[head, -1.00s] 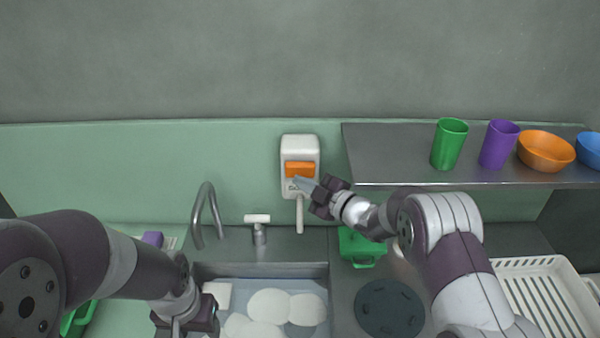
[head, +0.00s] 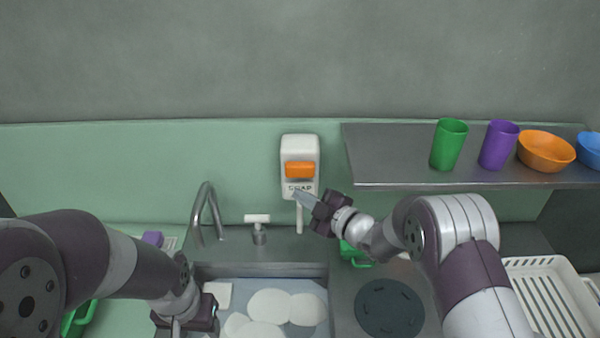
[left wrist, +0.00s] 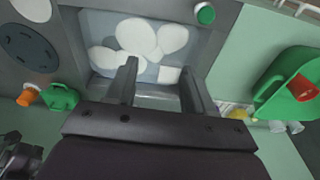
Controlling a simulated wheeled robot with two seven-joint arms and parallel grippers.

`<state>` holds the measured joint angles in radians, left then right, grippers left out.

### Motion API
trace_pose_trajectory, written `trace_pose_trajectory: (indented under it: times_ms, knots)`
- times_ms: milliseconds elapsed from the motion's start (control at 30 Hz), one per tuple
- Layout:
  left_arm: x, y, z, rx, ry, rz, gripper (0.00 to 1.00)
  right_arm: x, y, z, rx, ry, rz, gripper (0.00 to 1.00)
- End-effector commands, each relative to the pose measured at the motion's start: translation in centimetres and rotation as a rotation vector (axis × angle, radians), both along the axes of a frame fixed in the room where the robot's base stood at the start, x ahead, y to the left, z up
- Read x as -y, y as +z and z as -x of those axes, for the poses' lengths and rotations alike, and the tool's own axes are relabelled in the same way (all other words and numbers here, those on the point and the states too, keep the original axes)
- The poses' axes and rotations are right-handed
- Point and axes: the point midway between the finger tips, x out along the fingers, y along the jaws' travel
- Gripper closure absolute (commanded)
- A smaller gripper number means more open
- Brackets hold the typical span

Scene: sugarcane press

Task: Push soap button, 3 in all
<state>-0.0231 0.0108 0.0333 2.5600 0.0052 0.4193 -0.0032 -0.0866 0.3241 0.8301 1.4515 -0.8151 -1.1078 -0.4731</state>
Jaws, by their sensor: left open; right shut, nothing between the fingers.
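The soap dispenser (head: 300,148) is a white box on the green wall, with an orange button (head: 300,170) on its front and the word SOAP below it. The button is uncovered and nothing touches it. Whether the tips touch the dispenser I cannot tell. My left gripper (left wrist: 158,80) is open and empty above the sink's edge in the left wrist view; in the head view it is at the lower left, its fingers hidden.
The sink (head: 315,272) holds several white plates (head: 268,304). A faucet (head: 205,215) stands behind it. A metal shelf (head: 400,165) right of the dispenser carries a green cup (head: 449,144), a purple cup (head: 498,145) and an orange bowl (head: 545,150). A white rack (head: 535,262) is at the right.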

Motion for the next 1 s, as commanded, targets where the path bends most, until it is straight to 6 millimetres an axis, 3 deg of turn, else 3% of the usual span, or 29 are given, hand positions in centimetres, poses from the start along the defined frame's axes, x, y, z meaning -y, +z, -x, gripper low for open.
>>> trace_pose_trajectory:
  times_ms: [200,367,1000]
  knots:
    - [0.00,0.00,0.00,0.000,0.000,0.000,0.47,0.00,-0.01,-0.01,0.000,0.000,0.000,1.00]
    - [0.00,0.00,0.00,0.000,0.000,0.000,0.99,0.00,-0.01,-0.01,0.000,0.000,0.000,1.00]
    - [0.00,0.00,0.00,0.000,0.000,0.000,1.00,0.00,-0.01,-0.02,0.000,0.000,0.000,1.00]
